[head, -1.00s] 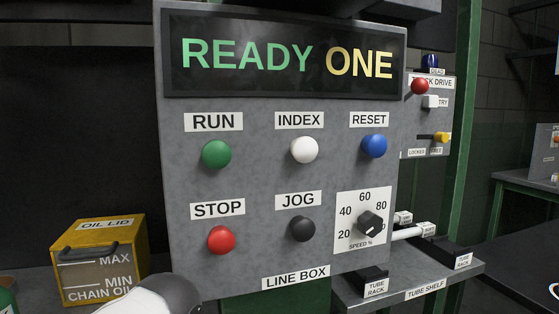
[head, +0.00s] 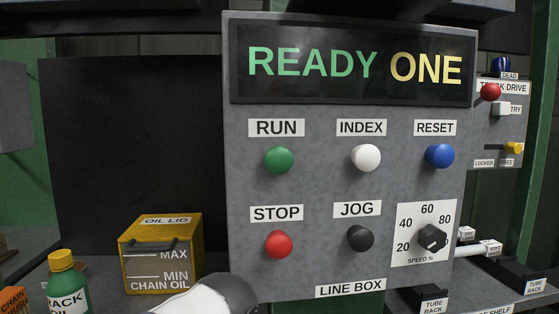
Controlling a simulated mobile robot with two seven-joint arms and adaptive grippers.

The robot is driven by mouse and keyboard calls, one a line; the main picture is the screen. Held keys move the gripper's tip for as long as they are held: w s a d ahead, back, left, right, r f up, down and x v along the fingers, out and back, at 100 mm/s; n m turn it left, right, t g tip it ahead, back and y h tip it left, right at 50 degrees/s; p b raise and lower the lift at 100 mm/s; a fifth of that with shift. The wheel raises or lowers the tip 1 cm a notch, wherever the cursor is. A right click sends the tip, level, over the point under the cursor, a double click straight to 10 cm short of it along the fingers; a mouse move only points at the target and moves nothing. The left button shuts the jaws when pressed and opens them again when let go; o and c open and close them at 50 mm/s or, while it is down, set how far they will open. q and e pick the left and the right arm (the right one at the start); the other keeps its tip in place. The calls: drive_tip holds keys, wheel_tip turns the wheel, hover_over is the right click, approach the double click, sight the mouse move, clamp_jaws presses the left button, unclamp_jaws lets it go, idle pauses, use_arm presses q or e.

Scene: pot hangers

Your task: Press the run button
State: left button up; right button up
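The green run button (head: 279,160) sits under the RUN label at the upper left of the grey line box (head: 318,190). The box display (head: 354,66) reads READY ONE. The red stop button (head: 278,244) is below the run button. The white index button (head: 366,157) and blue reset button (head: 440,156) are to its right. A white and dark rounded part of my arm shows at the bottom edge, below and left of the stop button. No gripper fingers show in the head view.
A black jog button (head: 360,238) and a speed dial (head: 432,237) fill the lower right of the panel. A yellow chain oil box (head: 160,270) and a green bottle (head: 67,290) stand at lower left. Tube racks (head: 428,300) and a second control panel (head: 503,120) are at right.

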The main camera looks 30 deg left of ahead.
use_arm(q)
clamp_jaws()
idle(1.3)
